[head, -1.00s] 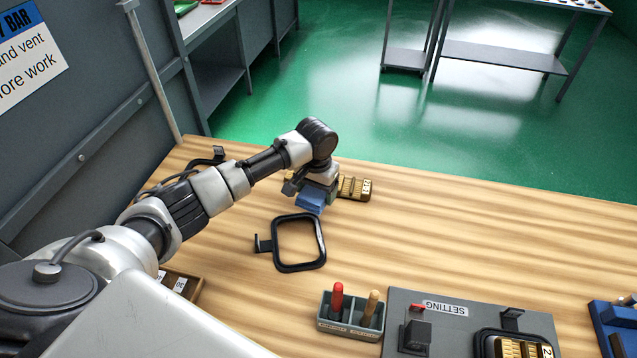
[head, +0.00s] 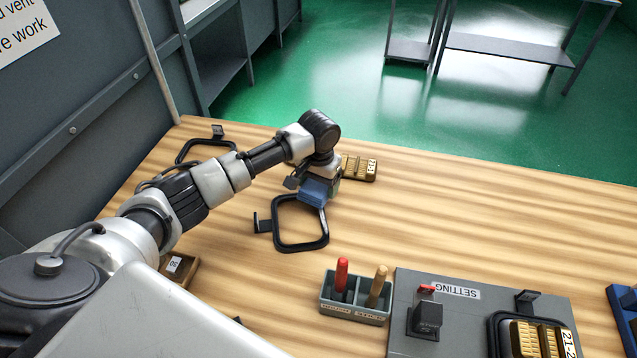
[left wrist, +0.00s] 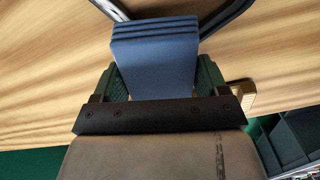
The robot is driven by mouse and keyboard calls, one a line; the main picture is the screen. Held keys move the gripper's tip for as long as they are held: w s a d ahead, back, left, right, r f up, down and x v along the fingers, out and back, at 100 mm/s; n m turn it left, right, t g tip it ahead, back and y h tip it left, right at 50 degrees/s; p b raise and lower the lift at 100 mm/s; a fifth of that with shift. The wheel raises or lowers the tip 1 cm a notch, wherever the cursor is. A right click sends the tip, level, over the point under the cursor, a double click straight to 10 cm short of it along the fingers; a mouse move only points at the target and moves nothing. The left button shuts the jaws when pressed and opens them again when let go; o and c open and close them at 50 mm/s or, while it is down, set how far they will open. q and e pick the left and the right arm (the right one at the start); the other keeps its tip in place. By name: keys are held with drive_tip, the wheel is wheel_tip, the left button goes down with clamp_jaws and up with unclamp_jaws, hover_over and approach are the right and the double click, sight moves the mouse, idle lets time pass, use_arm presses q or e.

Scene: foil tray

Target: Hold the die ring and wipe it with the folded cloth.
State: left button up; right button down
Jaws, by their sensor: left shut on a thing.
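My left gripper (head: 320,178) is shut on the folded blue cloth (head: 314,193), which sticks out from between the fingers. In the left wrist view, the cloth (left wrist: 155,55) shows several layers between the green finger pads. A black, square-shaped die ring with a small upright tab (head: 326,226) lies on the table. The cloth is at the ring's upper right corner and hides part of it. I cannot tell whether they touch. The ring also shows in the left wrist view (left wrist: 232,14), beyond the cloth's edge. My right gripper is not in view.
Another black ring (head: 183,150) lies at the back left. A brass die block (head: 360,168) sits behind my gripper. A holder with red-handled and wooden-handled tools (head: 352,310) and a grey setting plate (head: 455,315) stand in front. The table's right middle is clear.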

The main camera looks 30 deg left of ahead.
sight(321, 193)
use_arm(q)
drive_tip(key=shift+f, duration=0.15)
idle(0.3)
drive_tip(key=shift+f+b, duration=0.3)
drive_tip(key=shift+f, duration=0.5)
drive_tip(key=shift+s+d+r+p, duration=0.25)
drive_tip(key=shift+s+p, duration=0.1)
drive_tip(key=shift+p, duration=0.5)
drive_tip(key=shift+s+d+p, duration=0.5)
drive_tip(key=shift+s+p, duration=0.1)
drive_tip(key=shift+p, duration=0.55)
drive_tip(key=shift+s+d+f+p, duration=0.1)
drive_tip(key=shift+s+d+p, duration=0.1)
drive_tip(key=shift+s+p, duration=0.2)
